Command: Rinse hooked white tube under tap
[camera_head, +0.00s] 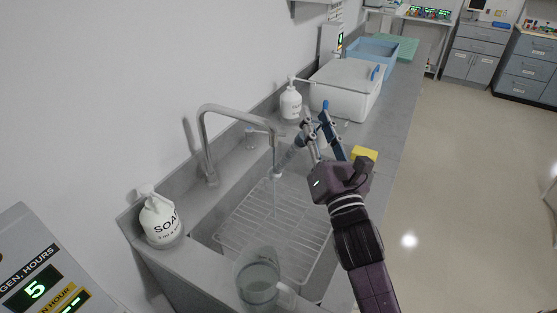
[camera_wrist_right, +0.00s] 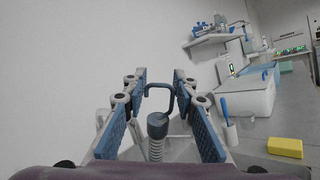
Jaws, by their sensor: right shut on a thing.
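My right gripper (camera_head: 316,118) is over the right side of the sink, right of the tap (camera_head: 240,115). Its fingers also show in the right wrist view (camera_wrist_right: 159,78), shut on the hooked tube (camera_wrist_right: 156,148). The tube has a dark hook and collar at its top and a pale ribbed body below. In the head view a greyish part of the tube (camera_head: 291,156) shows between the gripper and the spout, close to the spout's end. A faint thin streak runs down below the spout. Whether it touches the tube is unclear. My left gripper is out of view.
A wire rack (camera_head: 262,232) lies in the sink. A clear jug (camera_head: 258,278) stands at the front. A soap bottle (camera_head: 160,220) is at the left, a second pump bottle (camera_head: 291,103) behind. A white box (camera_head: 346,95), a blue bin (camera_head: 372,54) and a yellow sponge (camera_head: 366,153) are on the counter.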

